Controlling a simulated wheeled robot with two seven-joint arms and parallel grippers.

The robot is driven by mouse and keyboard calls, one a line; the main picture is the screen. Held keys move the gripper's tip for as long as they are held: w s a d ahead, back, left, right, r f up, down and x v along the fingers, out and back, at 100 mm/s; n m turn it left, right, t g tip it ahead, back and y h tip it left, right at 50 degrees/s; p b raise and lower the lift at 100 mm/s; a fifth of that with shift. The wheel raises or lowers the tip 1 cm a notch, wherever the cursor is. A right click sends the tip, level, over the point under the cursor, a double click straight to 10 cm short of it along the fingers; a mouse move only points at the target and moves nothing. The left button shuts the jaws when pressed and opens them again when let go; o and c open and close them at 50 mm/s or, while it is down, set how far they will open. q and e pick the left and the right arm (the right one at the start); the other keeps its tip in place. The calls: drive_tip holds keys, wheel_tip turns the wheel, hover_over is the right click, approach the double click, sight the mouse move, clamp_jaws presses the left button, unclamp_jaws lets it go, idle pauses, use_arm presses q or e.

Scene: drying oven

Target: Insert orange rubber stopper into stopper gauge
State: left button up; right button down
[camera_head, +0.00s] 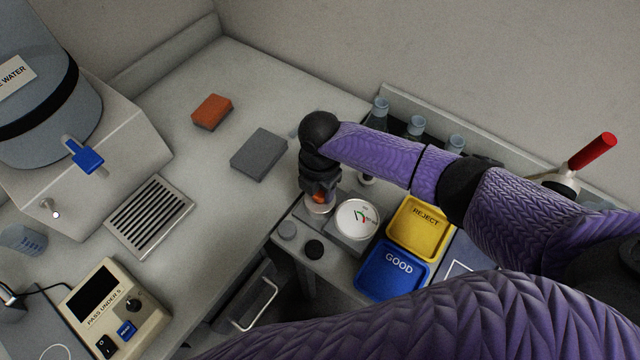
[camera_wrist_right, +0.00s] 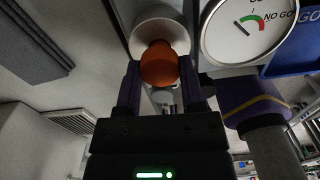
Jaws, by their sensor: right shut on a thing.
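The orange rubber stopper (camera_wrist_right: 159,66) is between the fingers of my right gripper (camera_wrist_right: 158,85), which is shut on it. In the right wrist view the stopper is in front of a pale round cup of the stopper gauge (camera_wrist_right: 158,30) and overlaps its opening. I cannot tell how deep it sits. In the head view the stopper (camera_head: 320,197) shows as a small orange patch under my right gripper (camera_head: 319,193), at the pale cup (camera_head: 318,207) left of the gauge's dial (camera_head: 358,219). My left gripper is not in view.
A yellow REJECT tray (camera_head: 419,247) and blue GOOD tray (camera_head: 372,288) lie right of the gauge. Bottles (camera_head: 417,125) stand behind my arm. A grey block (camera_head: 259,154) and orange sponge (camera_head: 212,112) lie left.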

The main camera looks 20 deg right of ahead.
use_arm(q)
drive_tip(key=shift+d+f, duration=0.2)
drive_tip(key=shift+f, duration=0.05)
use_arm(e)
drive_tip(key=shift+f, duration=0.35)
unclamp_jaws()
drive_tip(key=shift+r, duration=0.35)
wheel_tip(320, 180, up, 3)
drive_tip(key=p, duration=0.3)
drive_tip(key=shift+f, duration=0.15)
wheel_tip(320, 180, up, 5)
drive_tip(key=p, duration=0.5)
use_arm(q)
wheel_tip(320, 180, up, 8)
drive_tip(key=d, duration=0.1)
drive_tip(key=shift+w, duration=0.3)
use_arm(e)
drive_tip(key=shift+f, duration=0.15)
